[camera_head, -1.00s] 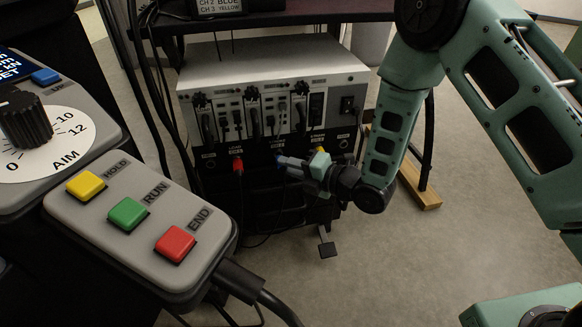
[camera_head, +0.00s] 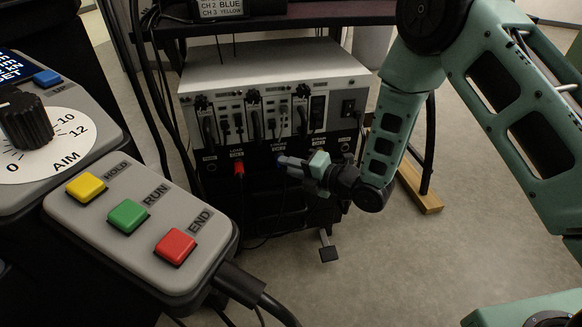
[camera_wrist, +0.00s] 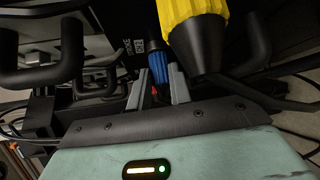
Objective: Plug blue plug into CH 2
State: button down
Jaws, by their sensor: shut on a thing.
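The blue plug (camera_wrist: 158,68) is ribbed and sits between the two grey fingers of my gripper (camera_wrist: 160,90) in the wrist view. My gripper (camera_head: 288,163) is shut on it, close to the front of the rack unit. In the head view only a small bluish bit of the plug (camera_head: 281,164) shows at the fingertips. The CH 2 label (camera_head: 279,148) is just above the fingertips; it also shows beside the plug in the wrist view (camera_wrist: 141,46). The CH 2 socket is hidden, so I cannot tell whether the plug is in it.
A red plug (camera_head: 238,168) is at the CH 1 position to the left. A large yellow plug (camera_wrist: 196,28) is close to my gripper in the wrist view. Black handles (camera_wrist: 258,40) stick out from the panel. A button box (camera_head: 140,226) fills the lower left foreground.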

jog(key=shift+w, duration=0.1)
jog(key=c, duration=0.7)
grip_release()
jog(key=shift+v, duration=2.55)
jog(key=p+v, duration=0.4)
jog(key=v, duration=1.3)
jog(key=shift+d, duration=0.15)
